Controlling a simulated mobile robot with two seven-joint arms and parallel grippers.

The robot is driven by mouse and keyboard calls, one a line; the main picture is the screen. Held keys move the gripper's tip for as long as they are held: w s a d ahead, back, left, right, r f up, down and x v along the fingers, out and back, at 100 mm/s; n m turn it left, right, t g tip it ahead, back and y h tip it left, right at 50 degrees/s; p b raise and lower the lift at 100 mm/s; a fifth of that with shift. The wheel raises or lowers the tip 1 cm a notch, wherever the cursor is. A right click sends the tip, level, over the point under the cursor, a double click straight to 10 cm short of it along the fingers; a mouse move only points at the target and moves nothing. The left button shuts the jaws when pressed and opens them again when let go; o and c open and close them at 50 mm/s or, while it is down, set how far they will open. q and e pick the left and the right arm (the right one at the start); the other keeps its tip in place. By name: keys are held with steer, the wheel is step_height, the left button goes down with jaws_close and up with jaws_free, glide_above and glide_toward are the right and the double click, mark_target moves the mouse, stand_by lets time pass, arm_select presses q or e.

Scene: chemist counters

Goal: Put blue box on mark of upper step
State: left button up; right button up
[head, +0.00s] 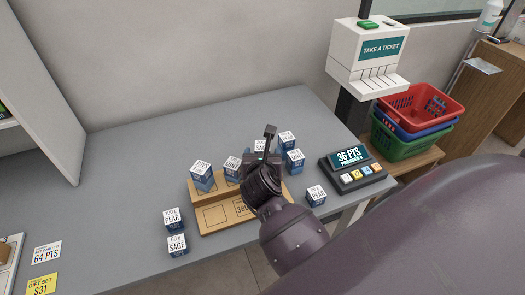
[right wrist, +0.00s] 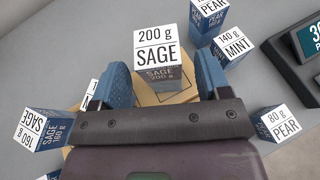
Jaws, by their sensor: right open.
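A wooden two-step stand (head: 206,219) is on the grey counter. Outlined marks show on its lower step, one with a number partly hidden by my arm. Several blue boxes with white labelled tops stand on and around it; one blue box (head: 201,172) is at the upper step's left end. My right gripper (head: 267,150) is over the stand's right part and hides some of it. In the right wrist view its blue-padded fingers are open, with a 200 g SAGE box (right wrist: 160,58) in the gap between them. Wood shows beside that box. My left gripper is out of view.
A 100 g PEAR box (head: 173,218) and a 60 g SAGE box (head: 177,244) stand left of the stand. An 80 g PEAR box (right wrist: 281,124) and a dark display (head: 352,168) stand right. The counter's left middle is clear.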

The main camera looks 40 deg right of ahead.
steer(key=v, duration=0.8)
steer(key=shift+s+a, duration=0.25)
steer(key=shift+s, duration=0.05)
